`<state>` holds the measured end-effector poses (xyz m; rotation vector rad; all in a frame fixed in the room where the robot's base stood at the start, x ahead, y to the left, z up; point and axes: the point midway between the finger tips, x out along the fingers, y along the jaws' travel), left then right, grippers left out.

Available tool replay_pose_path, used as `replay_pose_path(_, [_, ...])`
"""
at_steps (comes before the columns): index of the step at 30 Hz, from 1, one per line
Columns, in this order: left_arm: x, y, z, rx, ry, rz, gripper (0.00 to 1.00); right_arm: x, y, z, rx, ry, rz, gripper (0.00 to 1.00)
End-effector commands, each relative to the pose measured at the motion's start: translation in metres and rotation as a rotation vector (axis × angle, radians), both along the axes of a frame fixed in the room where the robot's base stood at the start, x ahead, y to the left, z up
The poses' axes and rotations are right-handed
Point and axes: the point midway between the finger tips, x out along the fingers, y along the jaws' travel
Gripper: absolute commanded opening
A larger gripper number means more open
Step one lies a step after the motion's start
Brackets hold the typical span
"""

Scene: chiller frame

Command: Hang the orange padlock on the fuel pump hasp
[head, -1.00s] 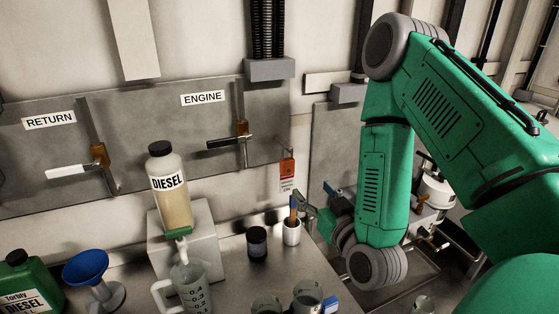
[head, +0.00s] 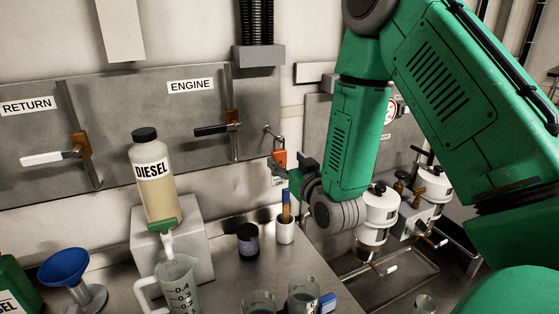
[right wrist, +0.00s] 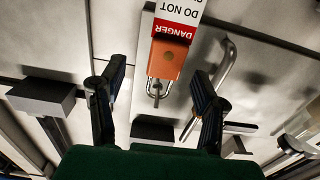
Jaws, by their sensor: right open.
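The orange padlock (head: 279,159) hangs by its shackle from a small wall hook (head: 269,131) at the right end of the grey panel, with a white and red tag below it. My right gripper (head: 287,169) is open just at the padlock, its fingers partly hidden. In the right wrist view the padlock (right wrist: 166,60) appears upside down with its shackle and DANGER tag (right wrist: 178,18). It lies in line with the gap between the open fingers (right wrist: 158,80); I cannot tell whether they touch it. I cannot make out the fuel pump hasp. My left gripper is out of view.
White canisters with brass fittings (head: 379,212) stand right of my arm above a metal tray. RETURN and ENGINE valve handles project from the panel.

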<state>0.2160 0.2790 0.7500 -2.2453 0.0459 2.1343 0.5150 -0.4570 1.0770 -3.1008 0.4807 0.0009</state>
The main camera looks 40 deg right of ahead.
Motion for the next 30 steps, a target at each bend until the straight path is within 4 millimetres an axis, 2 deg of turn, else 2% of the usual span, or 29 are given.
replay_pose_path(3, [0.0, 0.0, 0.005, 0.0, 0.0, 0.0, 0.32, 0.02, -0.004, -0.001, -0.002, 0.0, -0.001, 0.57])
replay_pose_path(7, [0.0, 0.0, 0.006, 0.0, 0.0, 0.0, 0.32, 0.034, -0.008, -0.001, -0.002, -0.002, 0.0, 0.57])
replay_pose_path(16, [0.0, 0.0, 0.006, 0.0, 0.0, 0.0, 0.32, 0.038, -0.011, -0.003, 0.001, 0.0, 0.0, 0.57])
replay_pose_path(21, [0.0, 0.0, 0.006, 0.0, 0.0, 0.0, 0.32, 0.038, -0.011, -0.003, 0.0, 0.0, 0.0, 0.0])
replay_pose_path(30, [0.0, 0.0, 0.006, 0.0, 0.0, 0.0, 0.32, 0.038, -0.01, -0.002, 0.0, 0.0, 0.0, 0.0])
